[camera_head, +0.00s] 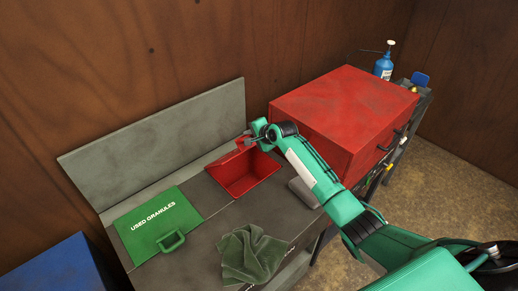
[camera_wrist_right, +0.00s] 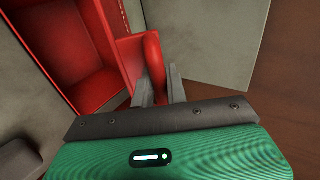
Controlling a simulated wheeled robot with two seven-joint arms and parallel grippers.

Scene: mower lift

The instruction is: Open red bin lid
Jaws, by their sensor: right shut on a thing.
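The red bin (camera_head: 240,180) is set in the grey bench, and its inside shows in the head view. Its red lid (camera_head: 226,156) stands raised at the bin's back side, seen nearly edge-on and partly hidden by my gripper. My right gripper (camera_head: 246,140) is at the raised lid's top. In the right wrist view its fingers (camera_wrist_right: 160,90) are shut on the lid's red handle (camera_wrist_right: 154,52), with the open red bin (camera_wrist_right: 70,50) to the left. My left gripper is not in view.
A green lid marked "USED GRANULES" (camera_head: 155,219) lies left of the red bin. A crumpled green cloth (camera_head: 250,255) lies in front. A grey back panel (camera_head: 160,135) rises behind. A large red box (camera_head: 335,110) and blue bottle (camera_head: 384,68) are to the right.

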